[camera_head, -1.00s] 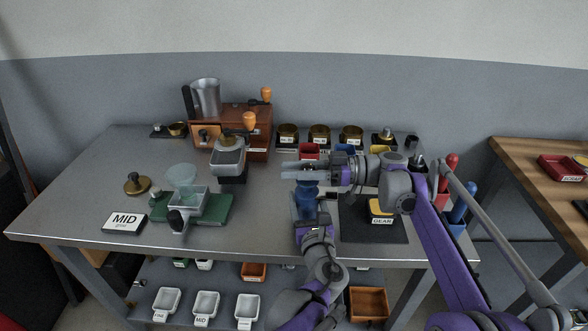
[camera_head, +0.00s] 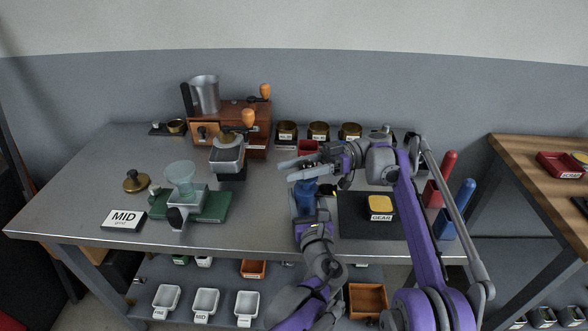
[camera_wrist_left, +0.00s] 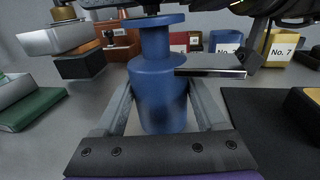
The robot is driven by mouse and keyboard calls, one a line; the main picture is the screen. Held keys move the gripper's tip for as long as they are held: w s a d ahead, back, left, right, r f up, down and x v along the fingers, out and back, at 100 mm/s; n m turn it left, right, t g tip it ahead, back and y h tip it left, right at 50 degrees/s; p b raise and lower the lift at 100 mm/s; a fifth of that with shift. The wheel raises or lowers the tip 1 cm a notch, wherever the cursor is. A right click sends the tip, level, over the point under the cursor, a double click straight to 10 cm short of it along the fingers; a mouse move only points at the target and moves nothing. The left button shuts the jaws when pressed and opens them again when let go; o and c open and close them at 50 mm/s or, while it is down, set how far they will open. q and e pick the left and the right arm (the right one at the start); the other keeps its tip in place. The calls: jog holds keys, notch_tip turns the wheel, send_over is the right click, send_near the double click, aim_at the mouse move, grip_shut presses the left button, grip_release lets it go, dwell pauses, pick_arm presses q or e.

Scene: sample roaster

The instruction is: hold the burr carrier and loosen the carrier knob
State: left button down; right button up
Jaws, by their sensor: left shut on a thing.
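The burr carrier is a blue cylinder with a narrow neck and a flange (camera_wrist_left: 158,88). It stands upright near the front of the table and also shows in the head view (camera_head: 305,196). My left gripper (camera_wrist_left: 160,118) is shut on its body, one finger on each side. My right gripper (camera_head: 298,169) is just above the carrier in the head view, its fingers apart. In the left wrist view one grey finger reaches in beside the carrier's neck.
A dark mat (camera_head: 357,226) with a yellow GEAR block (camera_head: 380,207) lies right of the carrier. A grinder (camera_head: 228,155) and a green base (camera_head: 211,207) stand to the left. Brass tins (camera_head: 319,131) line the back. Red and blue holders stand at the right edge.

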jog(key=shift+o, duration=0.9)
jog(key=d+m+t, duration=0.1)
jog(key=d+t, duration=0.1)
jog(key=w+d+m+t+y, duration=0.1)
jog(key=d+m+t, duration=0.2)
jog(key=d+t, duration=0.1)
jog(key=t, duration=0.1)
jog(key=shift+w+d+m+y, duration=0.25)
jog(key=shift+d+m+y, duration=0.05)
jog(key=shift+d, duration=0.1)
jog(key=s+d+f+m+t+h, duration=0.3)
jog(key=s+d+f+m+h, duration=0.2)
jog(key=s+m, duration=0.5)
jog(key=s+d+f+m+t+h, duration=0.3)
jog(key=s+d+f+m+h, duration=0.3)
jog(key=s+f+m+h, duration=0.2)
jog(key=s+f+m, duration=0.1)
jog(key=s, duration=0.1)
jog(key=shift+s+f+m+h, duration=0.3)
jog(key=shift+s+f+m, duration=0.05)
jog(key=shift+m, duration=0.05)
